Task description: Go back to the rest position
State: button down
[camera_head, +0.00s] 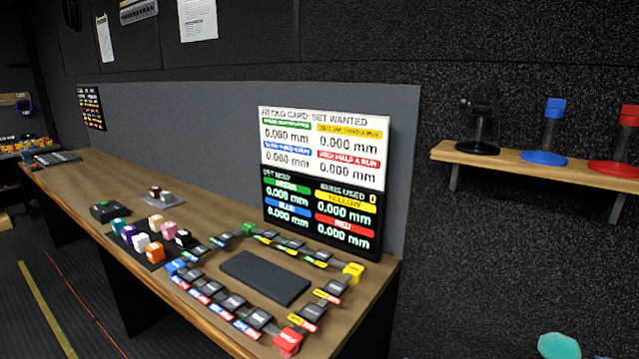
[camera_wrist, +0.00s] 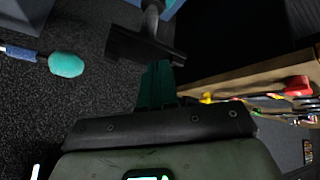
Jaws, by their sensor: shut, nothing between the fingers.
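My gripper (camera_wrist: 156,84) shows in the wrist view, with teal fingers beyond a dark palm. It is shut and empty. It is beside the wooden bench (camera_wrist: 235,77), which shows at the right of that view, and touches nothing on it that I can see. The head view does not show my gripper clearly. In that view the bench (camera_head: 85,180) runs along the wall, with a dark rectangular pad (camera_head: 264,278) ringed by small labelled blocks. A display board (camera_head: 322,180) stands behind them with all readings at 0.000 mm.
A tray of coloured cubes (camera_head: 150,246) and a small black box (camera_head: 109,211) are left of the ring. A wall shelf (camera_head: 535,168) at right holds black, blue and red stands. A teal rounded thing (camera_head: 558,345) shows at bottom right. Open floor (camera_head: 40,315) lies at left.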

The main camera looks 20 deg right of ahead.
jog(key=s+a+f+n+g+y, duration=0.15)
jog(key=s+a+f+y, duration=0.25)
jog(key=s+a+f, duration=0.6)
jog(key=s+f+g, duration=0.3)
jog(key=s+f, duration=0.2)
jog(key=s, duration=0.3)
jog(key=shift+d+g, duration=0.3)
jog(key=shift+g, duration=0.05)
jog(key=c, duration=1.8)
grip_release()
